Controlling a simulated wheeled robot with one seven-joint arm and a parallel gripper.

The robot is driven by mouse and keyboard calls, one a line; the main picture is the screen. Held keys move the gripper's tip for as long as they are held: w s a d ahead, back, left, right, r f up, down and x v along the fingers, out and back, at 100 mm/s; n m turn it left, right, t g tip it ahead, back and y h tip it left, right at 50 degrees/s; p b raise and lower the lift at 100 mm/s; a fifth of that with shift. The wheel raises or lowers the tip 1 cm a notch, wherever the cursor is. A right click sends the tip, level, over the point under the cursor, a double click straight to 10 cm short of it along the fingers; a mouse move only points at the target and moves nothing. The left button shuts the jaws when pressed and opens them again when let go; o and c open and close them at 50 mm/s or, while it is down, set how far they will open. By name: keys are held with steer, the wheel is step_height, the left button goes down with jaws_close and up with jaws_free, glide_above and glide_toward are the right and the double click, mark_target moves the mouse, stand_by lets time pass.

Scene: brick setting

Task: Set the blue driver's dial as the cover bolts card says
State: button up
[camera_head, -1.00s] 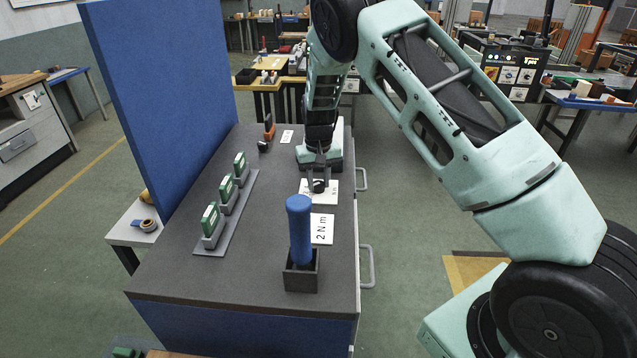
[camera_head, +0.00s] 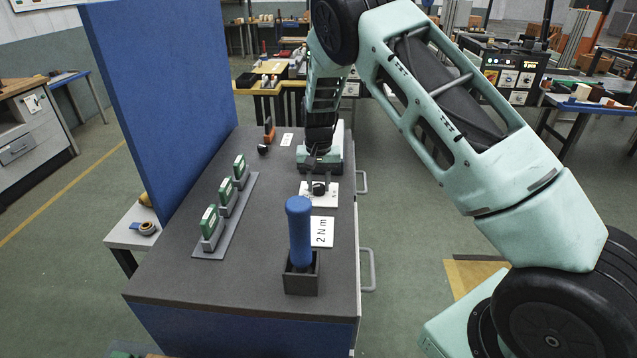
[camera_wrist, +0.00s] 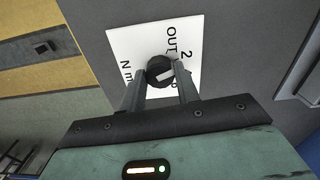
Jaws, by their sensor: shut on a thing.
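The blue driver (camera_head: 300,228) stands upright in a dark square holder (camera_head: 301,283) near the bench's front edge. A white card reading "2 N m" (camera_head: 321,232) lies beside it. Behind that card is a white dial plate (camera_head: 333,198) with a black knob (camera_head: 319,186). In the wrist view the dial plate (camera_wrist: 125,42) shows "OUT", "2", "N m" and a partly covered figure. The knob (camera_wrist: 157,66) there carries a short white mark; which figure it points to is unclear. My gripper (camera_wrist: 160,72) is shut on the knob, one finger on each side. It also shows in the head view (camera_head: 319,181).
Several green-and-white blocks (camera_head: 226,194) stand in a grey rack on the left of the bench. An orange-handled tool (camera_head: 269,131) and a small white card (camera_head: 287,139) lie at the back. A tall blue panel (camera_head: 165,100) borders the left side. Handles (camera_head: 368,269) stick out right.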

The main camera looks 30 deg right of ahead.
mark_target(318, 186)
steer(key=o, duration=1)
steer(key=shift+c, duration=0.2)
steer(key=shift+r, duration=0.1)
step_height(318, 186, up, 17)
steer(key=b, duration=0.4)
steer(key=shift+r+b, duration=0.15)
steer(key=shift+b, duration=0.2)
